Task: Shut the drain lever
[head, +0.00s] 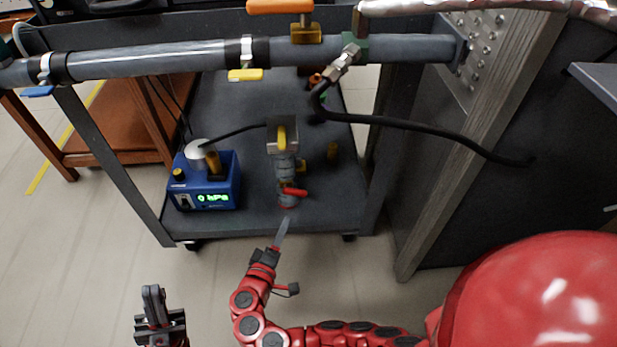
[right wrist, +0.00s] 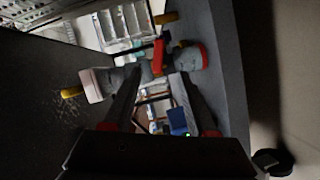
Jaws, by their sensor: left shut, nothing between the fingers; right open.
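A grey vertical pipe fitting (head: 284,170) stands on the lower shelf of a cart. A small red lever (head: 295,192) sits near its lower end, which I take as the drain lever; in the right wrist view a red lever (right wrist: 158,57) shows between and beyond the fingertips. My right gripper (head: 287,220) is just below and in front of the lever in the head view. In the right wrist view the right gripper (right wrist: 160,76) is open, its fingers apart; contact with the lever cannot be told. My left gripper (head: 153,292) is shut and empty at the lower left, away from the cart.
A blue gauge box (head: 205,185) reading 0 hPa stands left of the fitting. A yellow handle (head: 282,137) tops the fitting. A thick grey pipe (head: 160,62) crosses above, with an orange handle (head: 280,6). A black hose (head: 420,125) hangs right. The front floor is clear.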

